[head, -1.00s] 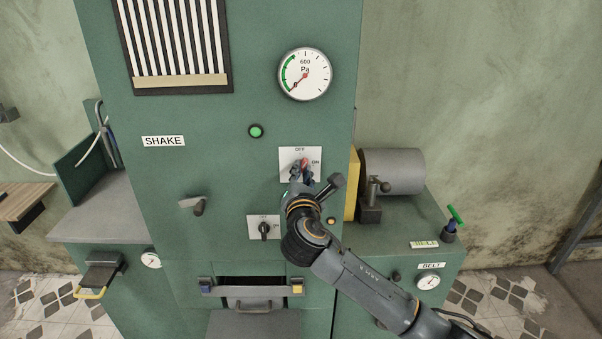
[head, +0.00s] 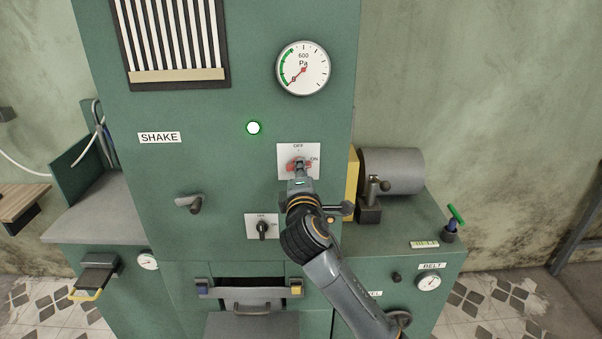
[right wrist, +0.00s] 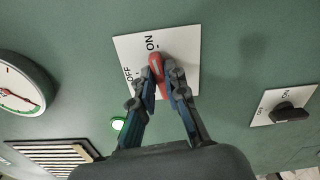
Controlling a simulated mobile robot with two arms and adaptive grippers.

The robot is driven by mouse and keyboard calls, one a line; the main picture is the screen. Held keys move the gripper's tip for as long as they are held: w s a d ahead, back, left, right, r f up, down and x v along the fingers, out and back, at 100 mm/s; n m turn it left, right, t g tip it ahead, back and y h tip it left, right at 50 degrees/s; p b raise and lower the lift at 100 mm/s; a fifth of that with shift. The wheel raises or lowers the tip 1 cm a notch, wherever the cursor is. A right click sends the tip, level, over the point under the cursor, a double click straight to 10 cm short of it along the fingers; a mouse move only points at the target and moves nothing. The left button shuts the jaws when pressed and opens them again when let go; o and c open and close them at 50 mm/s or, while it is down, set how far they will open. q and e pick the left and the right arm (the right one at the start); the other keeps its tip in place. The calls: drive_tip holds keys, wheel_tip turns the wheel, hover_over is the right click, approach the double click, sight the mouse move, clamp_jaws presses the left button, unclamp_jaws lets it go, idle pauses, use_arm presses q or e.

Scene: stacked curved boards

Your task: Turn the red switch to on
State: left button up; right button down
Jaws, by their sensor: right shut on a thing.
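The red switch (head: 302,163) sits on a white plate (head: 284,152) on the front of the green machine. OFF is marked at the plate's top and ON at its right. My right gripper (head: 299,172) is at the switch and covers part of it. In the right wrist view, the fingers (right wrist: 164,76) are shut on the red handle (right wrist: 156,63), whose visible end points towards the ON mark. My left gripper is not in view.
A round lamp (head: 254,128) glows above left of the switch. A pressure gauge (head: 302,68) is above it and a black switch (head: 263,228) below. A grey lever (head: 190,204) sticks out at left. A grey cylinder (head: 392,171) stands at right.

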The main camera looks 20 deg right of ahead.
drive_tip(key=shift+f+m, duration=0.1)
drive_tip(key=shift+m, duration=0.7)
drive_tip(key=c, duration=1.4)
unclamp_jaws()
drive_tip(key=shift+o, duration=0.2)
drive_tip(key=v, duration=1.2)
